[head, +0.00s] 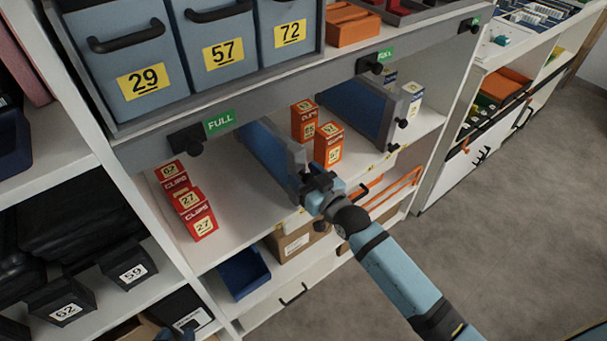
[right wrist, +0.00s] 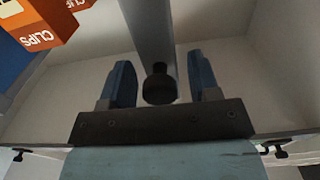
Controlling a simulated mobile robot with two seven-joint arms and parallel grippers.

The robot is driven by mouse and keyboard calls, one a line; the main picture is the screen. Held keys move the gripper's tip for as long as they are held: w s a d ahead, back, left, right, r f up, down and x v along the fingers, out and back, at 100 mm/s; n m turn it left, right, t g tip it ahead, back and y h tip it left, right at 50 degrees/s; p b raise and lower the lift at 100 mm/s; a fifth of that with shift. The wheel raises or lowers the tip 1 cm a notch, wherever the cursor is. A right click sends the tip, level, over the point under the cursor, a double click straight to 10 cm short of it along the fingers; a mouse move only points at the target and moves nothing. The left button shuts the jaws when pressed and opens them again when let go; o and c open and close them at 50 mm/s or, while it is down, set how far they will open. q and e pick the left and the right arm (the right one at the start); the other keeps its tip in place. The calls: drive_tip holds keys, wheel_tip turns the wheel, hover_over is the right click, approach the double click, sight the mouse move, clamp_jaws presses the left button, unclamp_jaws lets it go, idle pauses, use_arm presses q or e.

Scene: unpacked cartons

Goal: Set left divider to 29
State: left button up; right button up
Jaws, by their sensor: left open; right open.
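The left divider (head: 268,152) is a blue panel with a grey front edge, standing on the shelf between red CLIPS boxes (head: 200,222) and orange boxes (head: 328,143). My right gripper (head: 312,183) is at its front edge and hides the knob in the head view. In the right wrist view, the black knob (right wrist: 158,85) on the grey edge (right wrist: 150,35) lies between my open blue fingers, with gaps on both sides. My left gripper (head: 180,332) shows partly at the bottom edge, open. A blue-grey bin (head: 135,75) labelled 29 stands above left, beside bins 57 and 72.
A second blue divider (head: 362,108) stands to the right, past the orange boxes. A grey rail with green FULL tags (head: 220,122) and black knobs runs above the shelf. Below are a blue tray (head: 243,272) and cartons (head: 297,242). Floor is clear at right.

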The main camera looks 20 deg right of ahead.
drive_tip(key=shift+w+a, duration=0.15)
drive_tip(key=shift+w, duration=0.15)
clamp_jaws()
drive_tip(key=w+d, duration=0.3)
drive_tip(key=d, duration=0.5)
drive_tip(key=shift+p, duration=0.45)
drive_tip(key=shift+c, duration=1.4)
unclamp_jaws()
drive_tip(key=shift+o, duration=1.4)
drive_tip(key=shift+d, duration=0.15)
